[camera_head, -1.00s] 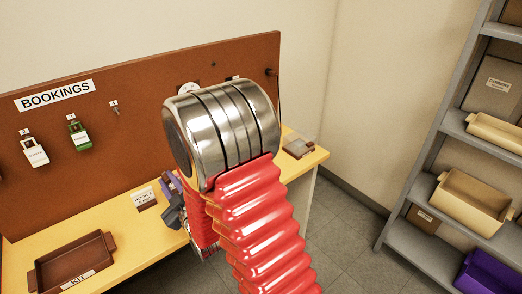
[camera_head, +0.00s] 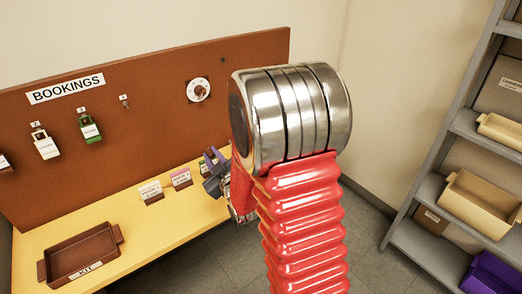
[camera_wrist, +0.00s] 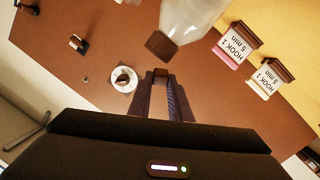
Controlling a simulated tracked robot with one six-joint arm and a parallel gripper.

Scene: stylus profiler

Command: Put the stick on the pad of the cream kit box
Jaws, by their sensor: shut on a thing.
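My gripper (camera_head: 215,172) is beside my red arm in the head view, above the right part of the yellow bench. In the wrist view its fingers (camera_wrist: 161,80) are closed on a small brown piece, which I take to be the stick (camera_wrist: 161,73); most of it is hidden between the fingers. A cream open box (camera_head: 480,198) sits on the right shelf, with another cream box (camera_head: 502,131) one shelf above. I see no pad on either, and cannot tell which is the kit box. A brown tray labelled KIT (camera_head: 108,254) sits on the bench's left.
Small label stands (camera_head: 151,191) stand on the bench. A translucent object (camera_wrist: 190,22) hangs near my fingertips in the wrist view. Grey floor separates bench and shelf.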

